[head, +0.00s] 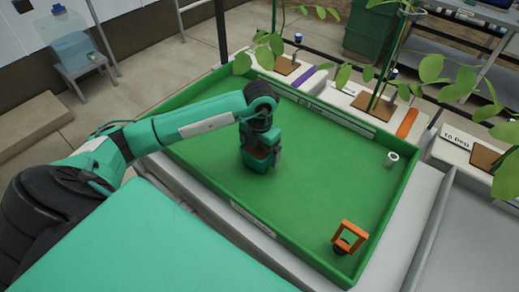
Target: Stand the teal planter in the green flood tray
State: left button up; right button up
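The green flood tray (385,225) fills the middle of the head view, with low walls and a wide bare floor. The teal planter (256,163), with brown soil in it, is upright inside the tray, left of its middle. My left gripper (264,150) points down at the planter, with a finger at its right side. The gripper hides the planter's far part, and I cannot tell whether the fingers press on it. Whether the planter's base touches the tray floor is also hard to tell. My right gripper is not in view.
An orange frame-shaped object (349,238) stands in the tray's near right corner. A small white cylinder (391,159) is near the right wall. White slabs with leafy plants (350,95) line the far side.

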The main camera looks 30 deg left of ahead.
aim_at(260, 148)
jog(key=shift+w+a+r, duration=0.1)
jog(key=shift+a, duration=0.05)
pick_arm(q)
jog(key=shift+r, duration=0.1)
jog(key=shift+r, duration=0.2)
notch_tip(260, 148, up, 4)
jog(key=shift+r, duration=0.2)
notch_tip(260, 148, up, 6)
jog(key=shift+b, duration=0.45)
jog(key=shift+r, duration=0.7)
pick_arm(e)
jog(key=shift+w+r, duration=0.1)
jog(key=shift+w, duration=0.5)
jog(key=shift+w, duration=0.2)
